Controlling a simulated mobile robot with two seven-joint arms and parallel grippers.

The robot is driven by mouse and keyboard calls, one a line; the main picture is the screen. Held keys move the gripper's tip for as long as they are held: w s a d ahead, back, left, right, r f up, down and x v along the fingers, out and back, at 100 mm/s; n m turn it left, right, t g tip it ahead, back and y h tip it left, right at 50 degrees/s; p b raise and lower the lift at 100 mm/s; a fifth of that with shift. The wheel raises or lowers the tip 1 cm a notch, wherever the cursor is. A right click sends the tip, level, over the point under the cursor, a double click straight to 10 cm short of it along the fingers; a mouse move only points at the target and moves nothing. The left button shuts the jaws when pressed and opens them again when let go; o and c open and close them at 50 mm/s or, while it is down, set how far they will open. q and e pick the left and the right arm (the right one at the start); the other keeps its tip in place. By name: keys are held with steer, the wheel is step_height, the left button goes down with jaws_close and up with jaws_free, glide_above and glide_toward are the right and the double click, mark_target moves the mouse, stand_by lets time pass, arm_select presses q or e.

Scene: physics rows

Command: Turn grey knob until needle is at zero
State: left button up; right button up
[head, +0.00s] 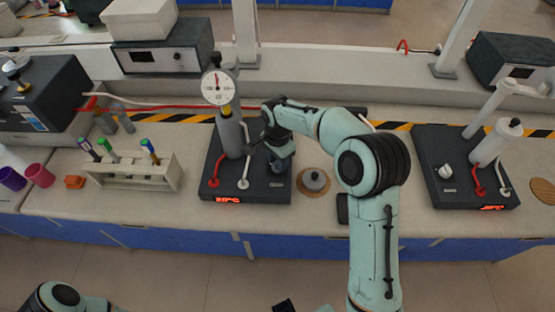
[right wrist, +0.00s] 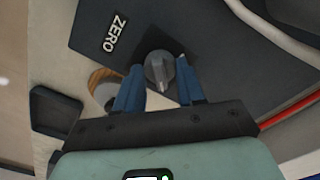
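The grey knob (right wrist: 158,72) sits on the dark base (head: 217,178) beside a label reading ZERO (right wrist: 115,33). My right gripper (right wrist: 161,63) has its two blue fingers on either side of the knob, with a narrow gap on the right. In the head view my right gripper (head: 281,160) reaches down over the base's right side and hides the knob. The round white gauge (head: 217,88) stands on a grey cylinder (head: 231,135). Its needle points roughly straight up; the scale is too small to read. My left gripper is not seen; only part of that arm shows at lower left.
A round wooden disc with a grey weight (head: 315,180) and a dark flat item (head: 342,209) lie right of the base. A tube rack (head: 130,174) stands left. A second dark apparatus (head: 455,185) stands right. Red and white hoses run behind.

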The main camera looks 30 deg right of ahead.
steer(key=o, duration=0.4)
steer(key=shift+c, duration=0.2)
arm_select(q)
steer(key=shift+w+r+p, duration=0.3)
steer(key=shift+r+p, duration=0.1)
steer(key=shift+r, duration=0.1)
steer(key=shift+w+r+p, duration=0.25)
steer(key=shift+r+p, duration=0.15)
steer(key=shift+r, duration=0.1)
arm_select(e)
step_height(320, 180, up, 14)
steer(key=shift+f, duration=0.25)
